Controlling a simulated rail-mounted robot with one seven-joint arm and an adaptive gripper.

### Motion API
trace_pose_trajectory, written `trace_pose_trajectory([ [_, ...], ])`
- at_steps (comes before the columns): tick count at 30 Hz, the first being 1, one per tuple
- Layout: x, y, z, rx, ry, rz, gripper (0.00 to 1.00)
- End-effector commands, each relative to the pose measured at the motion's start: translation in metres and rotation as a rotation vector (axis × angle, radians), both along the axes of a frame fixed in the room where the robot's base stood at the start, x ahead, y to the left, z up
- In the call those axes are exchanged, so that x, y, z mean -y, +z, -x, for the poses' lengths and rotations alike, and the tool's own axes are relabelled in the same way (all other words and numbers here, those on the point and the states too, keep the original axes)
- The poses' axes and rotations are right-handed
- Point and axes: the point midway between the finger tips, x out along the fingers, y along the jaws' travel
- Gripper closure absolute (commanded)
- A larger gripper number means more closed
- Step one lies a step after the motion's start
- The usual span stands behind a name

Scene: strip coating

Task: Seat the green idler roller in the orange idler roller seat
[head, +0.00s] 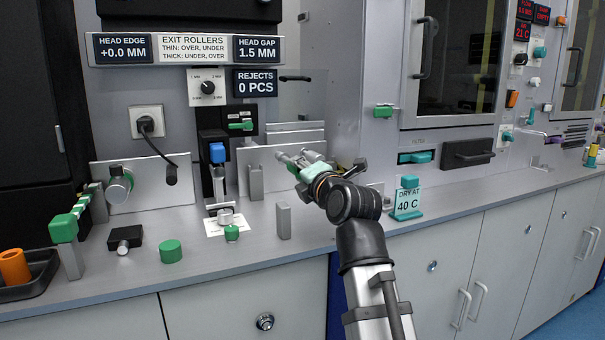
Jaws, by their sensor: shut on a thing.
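My gripper (291,159) is above the back of the bench, in front of a pale upright plate. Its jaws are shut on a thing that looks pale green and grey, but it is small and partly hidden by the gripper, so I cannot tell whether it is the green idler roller. A short green cylinder (171,251) stands on the bench at the left, apart from the gripper. I cannot make out an orange idler roller seat.
Grey upright posts (283,221) and (255,182) stand below and left of my gripper. A teal-topped "DRY AT 40 C" sign (407,204) stands to the right.

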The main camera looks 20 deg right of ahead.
Motion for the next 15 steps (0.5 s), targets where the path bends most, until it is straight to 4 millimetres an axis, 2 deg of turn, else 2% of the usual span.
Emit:
trace_pose_trajectory([
  [15, -0.0014, 0.0002, -0.0105, 0.001, -0.001, 0.000, 1.00],
])
